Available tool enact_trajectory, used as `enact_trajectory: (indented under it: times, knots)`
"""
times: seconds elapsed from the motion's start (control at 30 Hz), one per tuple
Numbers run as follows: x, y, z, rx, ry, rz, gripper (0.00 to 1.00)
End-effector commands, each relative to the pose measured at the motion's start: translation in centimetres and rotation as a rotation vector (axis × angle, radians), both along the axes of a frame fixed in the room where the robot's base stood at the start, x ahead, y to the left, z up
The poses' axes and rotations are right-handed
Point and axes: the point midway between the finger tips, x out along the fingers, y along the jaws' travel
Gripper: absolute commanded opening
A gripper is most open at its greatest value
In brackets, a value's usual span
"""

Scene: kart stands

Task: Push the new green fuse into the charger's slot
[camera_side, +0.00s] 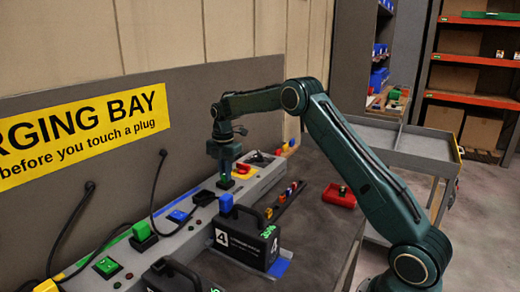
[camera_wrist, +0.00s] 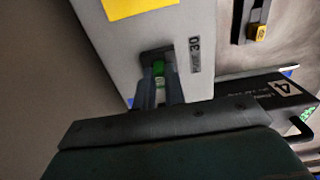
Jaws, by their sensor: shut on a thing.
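My gripper (camera_side: 226,172) points down over the grey charger (camera_side: 262,178) along the wall. In the wrist view my gripper (camera_wrist: 160,92) is shut on the green fuse (camera_wrist: 158,69), which shows between the fingertips. The fuse's tip is at the dark slot (camera_wrist: 150,55) in the charger's top, beside a printed "30" label. I cannot tell how deep the fuse sits or whether it only touches the slot. In the side view a bit of green (camera_side: 225,184) shows just under the gripper.
A black battery case (camera_side: 245,238) marked 4 stands close in front of the charger, with its handle up. A rack (camera_side: 287,197) of several coloured fuses and a red tray (camera_side: 340,195) lie to the right. Cables and coloured plugs line the charger's left.

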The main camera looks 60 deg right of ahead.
Motion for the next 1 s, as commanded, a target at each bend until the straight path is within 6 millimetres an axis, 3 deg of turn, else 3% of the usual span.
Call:
enact_trajectory:
  times: [0.23,0.3,0.4,0.77,1.0]
  knots:
    - [0.0,0.0,-0.4,0.000,-0.001,0.000,0.00]
    - [0.0,0.0,-0.4,0.000,-0.001,0.000,0.21]
    - [0.0,0.0,-0.4,0.000,0.000,0.000,0.37]
    - [0.0,0.0,-0.3,0.000,0.000,0.000,0.37]
    - [0.0,0.0,1.3,-0.001,-0.002,0.000,0.37]
